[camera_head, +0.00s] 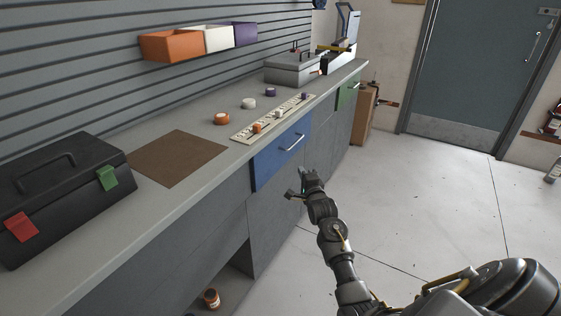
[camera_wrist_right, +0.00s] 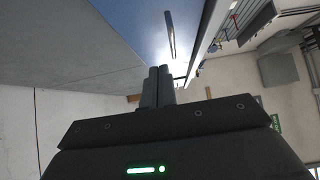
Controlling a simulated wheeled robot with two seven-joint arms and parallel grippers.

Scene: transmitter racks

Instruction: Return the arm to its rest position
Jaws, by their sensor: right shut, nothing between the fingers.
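My right arm reaches up from the lower right in the head view. Its gripper (camera_head: 304,180) is beside the front of the workbench, below the blue drawer (camera_head: 273,166). In the right wrist view the two fingers (camera_wrist_right: 158,86) are together with nothing between them. The blue drawer shows ahead of them there (camera_wrist_right: 135,25), with its bar handle (camera_wrist_right: 170,35) beyond the fingertips. The gripper appears apart from the handle. My left gripper does not show.
The workbench (camera_head: 110,227) carries a black toolbox (camera_head: 65,190), a brown mat (camera_head: 180,158), a slotted strip (camera_head: 272,119), several rolls and a grey case (camera_head: 294,68). A green drawer (camera_head: 347,93) is farther along. Open floor (camera_head: 420,190) lies right of the bench.

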